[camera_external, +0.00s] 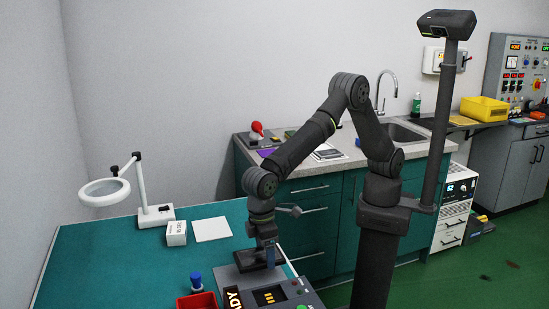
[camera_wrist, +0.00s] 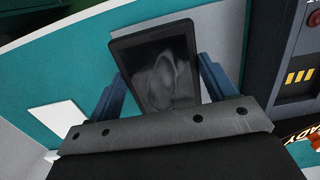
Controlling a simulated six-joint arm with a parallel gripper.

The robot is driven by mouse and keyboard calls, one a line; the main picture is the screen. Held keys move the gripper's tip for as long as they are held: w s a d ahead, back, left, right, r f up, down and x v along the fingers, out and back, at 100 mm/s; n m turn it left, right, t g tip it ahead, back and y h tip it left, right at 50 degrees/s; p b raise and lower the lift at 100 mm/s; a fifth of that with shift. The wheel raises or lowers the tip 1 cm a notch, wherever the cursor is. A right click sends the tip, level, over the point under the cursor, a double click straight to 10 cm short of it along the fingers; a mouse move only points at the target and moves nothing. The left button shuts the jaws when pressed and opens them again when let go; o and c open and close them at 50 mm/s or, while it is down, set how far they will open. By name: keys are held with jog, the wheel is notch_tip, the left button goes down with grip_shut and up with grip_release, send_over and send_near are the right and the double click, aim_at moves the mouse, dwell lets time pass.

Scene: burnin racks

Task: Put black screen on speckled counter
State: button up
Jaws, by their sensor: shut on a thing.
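The black screen (camera_wrist: 158,62) is a dark rectangular panel with a glossy face and a thin frame. It sits between the two blue fingers of my gripper (camera_wrist: 160,88) in the wrist view, and the gripper is shut on it. In the external view my gripper (camera_external: 269,252) points down over the right part of the teal bench, next to the dark device; the screen there is mostly hidden or hard to make out. The speckled counter (camera_external: 350,160) is the grey top with the sink, behind my arm against the wall.
A dark device (camera_external: 262,283) with buttons stands at the bench front. A red tray (camera_external: 197,300), a white box (camera_external: 176,233), a white sheet (camera_external: 212,229) and a magnifier lamp (camera_external: 155,214) are on the bench. The counter holds papers (camera_external: 328,153) and a red-topped tool (camera_external: 257,128).

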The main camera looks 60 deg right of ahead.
aim_at(264, 254)
jog(key=shift+f, duration=1.95)
jog(key=shift+f, duration=0.15)
jog(key=o, duration=1.1)
jog(key=r, duration=1.2)
jog(key=shift+w+a+r, duration=0.15)
jog(key=shift+w+a, duration=0.05)
jog(key=shift+w, duration=0.05)
